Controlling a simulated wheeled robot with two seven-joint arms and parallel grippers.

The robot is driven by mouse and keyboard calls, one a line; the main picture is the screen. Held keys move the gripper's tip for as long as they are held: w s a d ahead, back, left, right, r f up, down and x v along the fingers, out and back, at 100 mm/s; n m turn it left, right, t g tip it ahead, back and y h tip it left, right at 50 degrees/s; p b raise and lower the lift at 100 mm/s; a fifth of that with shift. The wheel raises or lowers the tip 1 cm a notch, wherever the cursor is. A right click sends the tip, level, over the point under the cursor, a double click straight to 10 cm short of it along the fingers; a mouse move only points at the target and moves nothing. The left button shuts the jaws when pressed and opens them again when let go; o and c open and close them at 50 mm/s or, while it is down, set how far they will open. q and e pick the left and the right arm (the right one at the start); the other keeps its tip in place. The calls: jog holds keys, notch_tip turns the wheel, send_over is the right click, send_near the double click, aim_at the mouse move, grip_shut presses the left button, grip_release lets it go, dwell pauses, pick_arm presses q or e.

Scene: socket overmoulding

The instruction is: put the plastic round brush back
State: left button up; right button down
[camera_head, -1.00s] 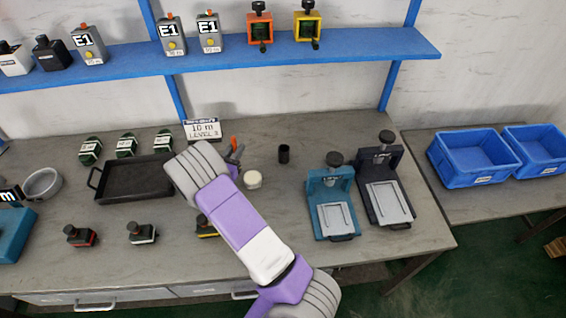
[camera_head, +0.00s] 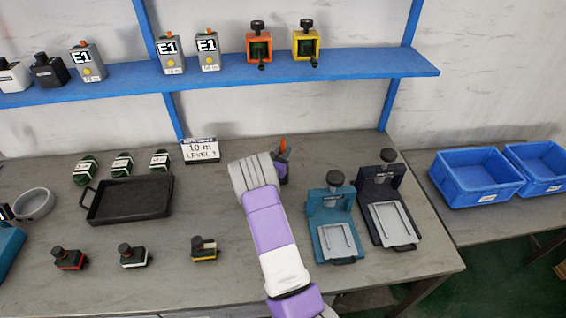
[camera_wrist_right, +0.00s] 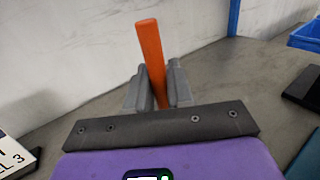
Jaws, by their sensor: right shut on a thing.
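The plastic round brush shows as an orange stick in the head view (camera_head: 283,144) and in the right wrist view (camera_wrist_right: 150,50). My right gripper (camera_head: 281,165) is shut on it; in the wrist view its two grey fingers (camera_wrist_right: 157,88) flank the stick. The stick stands nearly upright and sticks out above the fingers. Its lower end is hidden by the gripper. The small black cup seen earlier behind the arm is now hidden by my right gripper, so I cannot tell whether the brush is in it or above it. My left gripper is not in view.
A teal press (camera_head: 325,215) and a dark press (camera_head: 385,195) stand close to the right of my arm. A black tray (camera_head: 130,200) and a level sign (camera_head: 200,150) lie left. Blue bins (camera_head: 478,178) sit on the side table. A blue shelf (camera_head: 220,75) runs above.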

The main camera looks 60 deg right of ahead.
jog(key=shift+f+b, duration=0.35)
jog(key=shift+f, duration=1.5)
jog(key=shift+f, duration=0.2)
jog(key=c, duration=1)
grip_release()
jog(key=shift+r, duration=0.1)
jog(key=shift+a+r, duration=0.1)
jog(key=shift+r, duration=0.1)
jog(key=s+a+p, duration=0.1)
jog(key=a, duration=1)
jog(key=shift+s+a, duration=0.35)
